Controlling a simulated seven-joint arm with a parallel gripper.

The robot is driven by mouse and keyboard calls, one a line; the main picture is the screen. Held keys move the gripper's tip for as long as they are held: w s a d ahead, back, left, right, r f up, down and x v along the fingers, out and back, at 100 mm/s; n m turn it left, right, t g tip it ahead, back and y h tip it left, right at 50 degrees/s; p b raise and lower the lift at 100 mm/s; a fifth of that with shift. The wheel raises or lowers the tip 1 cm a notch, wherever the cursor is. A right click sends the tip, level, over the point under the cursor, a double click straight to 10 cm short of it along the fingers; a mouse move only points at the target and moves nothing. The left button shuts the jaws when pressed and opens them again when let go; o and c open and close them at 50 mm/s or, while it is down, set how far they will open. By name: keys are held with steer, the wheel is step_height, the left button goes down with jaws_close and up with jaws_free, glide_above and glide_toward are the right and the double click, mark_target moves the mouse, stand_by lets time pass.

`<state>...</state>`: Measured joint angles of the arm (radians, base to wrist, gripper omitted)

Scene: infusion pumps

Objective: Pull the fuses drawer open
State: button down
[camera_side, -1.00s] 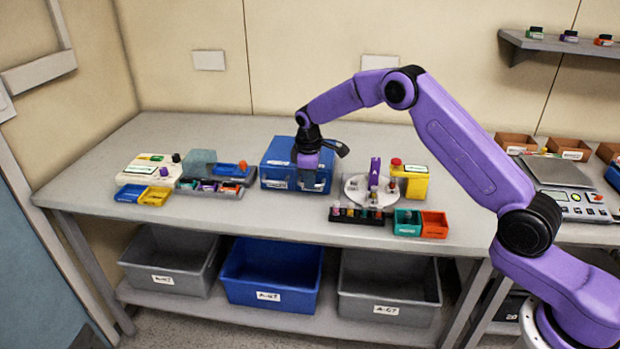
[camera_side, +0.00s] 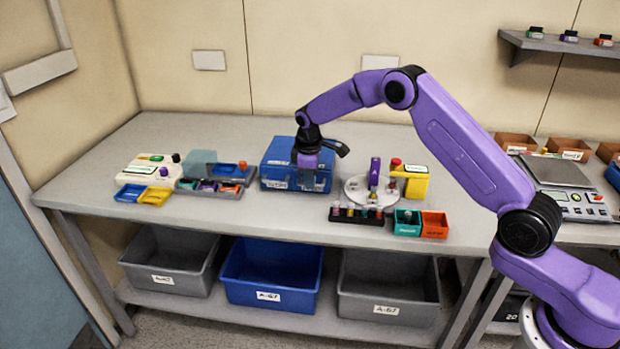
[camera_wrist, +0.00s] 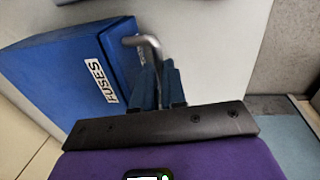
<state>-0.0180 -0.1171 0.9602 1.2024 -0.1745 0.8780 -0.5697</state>
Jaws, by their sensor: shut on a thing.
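The blue cabinet (camera_side: 282,150) stands at the back middle of the bench, with white labels low on its front. A bent grey metal handle (camera_wrist: 148,41) sticks out from that front. My gripper (camera_wrist: 160,70) is shut on the handle, with one finger on each side of it. In the side view, my gripper (camera_side: 308,172) is in front of the cabinet and hides part of it. I cannot tell how far the drawer stands out.
A white turntable (camera_side: 352,188) with a purple post and a yellow box (camera_side: 417,184) stand to the right. A black rack (camera_side: 357,216) and teal and orange trays are in front. A cream device (camera_side: 150,168) and small trays lie left. The bench front below the cabinet is clear.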

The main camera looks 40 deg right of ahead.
stand_by(0.6)
steer(key=s+a, duration=1)
steer(key=shift+a, duration=0.25)
steer(key=shift+s, duration=0.1)
steer(key=c, duration=1.2)
jaws_free()
steer(key=shift+d, duration=0.1)
steer(key=r, duration=0.5)
steer(key=s+a+r, duration=0.1)
steer(key=r, duration=0.5)
steer(key=s+a+r, duration=0.1)
steer(key=r, duration=0.5)
steer(key=shift+s+r, duration=0.15)
steer(key=shift+s+a, duration=0.1)
